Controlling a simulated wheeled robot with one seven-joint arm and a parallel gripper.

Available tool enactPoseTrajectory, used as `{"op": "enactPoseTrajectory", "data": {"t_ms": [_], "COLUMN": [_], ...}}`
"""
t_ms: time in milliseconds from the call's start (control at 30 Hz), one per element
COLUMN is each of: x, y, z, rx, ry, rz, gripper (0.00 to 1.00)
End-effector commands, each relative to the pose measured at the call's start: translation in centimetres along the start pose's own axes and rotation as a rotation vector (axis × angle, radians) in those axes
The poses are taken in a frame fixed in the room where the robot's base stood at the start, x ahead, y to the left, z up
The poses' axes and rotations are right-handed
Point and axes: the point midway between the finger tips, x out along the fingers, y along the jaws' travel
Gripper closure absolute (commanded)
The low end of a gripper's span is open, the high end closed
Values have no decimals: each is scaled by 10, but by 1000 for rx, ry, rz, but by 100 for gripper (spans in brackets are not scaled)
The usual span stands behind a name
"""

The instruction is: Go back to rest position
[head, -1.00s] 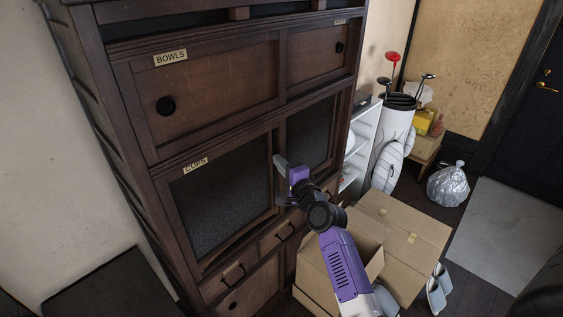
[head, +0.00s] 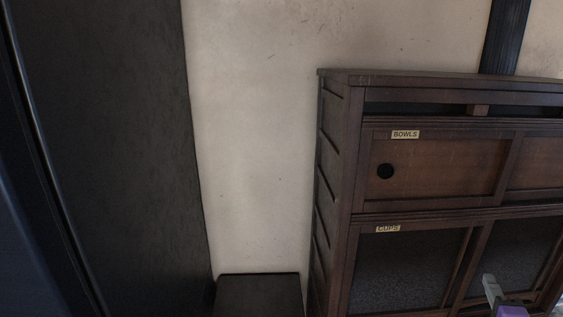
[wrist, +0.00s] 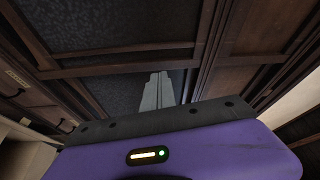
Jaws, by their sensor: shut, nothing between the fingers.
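My gripper (head: 492,287) shows at the bottom right edge of the head view, in front of the lower part of a dark wooden cabinet (head: 342,160). Its grey fingers also show in the wrist view (wrist: 156,92), pressed together with nothing between them. The purple gripper body (wrist: 170,155) fills the bottom of the wrist view. The fingers are near the cabinet's dark panels; I cannot tell how wide the gap is. The rest of my arm is out of the head view.
The cabinet has a door labelled BOWLS (head: 405,134) above one labelled CUPS (head: 388,229). A low black box-like piece (head: 258,292) stands left of it. A tall dark panel (head: 105,130) is at the far left. Cardboard (wrist: 25,155) shows at the wrist view's lower left.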

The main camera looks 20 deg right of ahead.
Motion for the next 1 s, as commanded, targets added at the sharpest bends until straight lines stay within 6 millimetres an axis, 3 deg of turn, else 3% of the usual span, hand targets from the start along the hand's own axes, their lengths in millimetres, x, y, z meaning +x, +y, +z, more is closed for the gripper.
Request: {"op": "enactPoseTrajectory", "data": {"t_ms": [33,67,367,700,1000], "x": [-4,-11,-98,-240,-365], "y": [-17,-20,-19,-20,-35], "z": [-5,-5,42,118,154], "rx": [-90,-159,-619,-1078,-1335], "ry": [25,38,21,-139,-343], "rz": [-35,-43,-80,-165,-274], "gripper": [100,100,100,100,100]}}
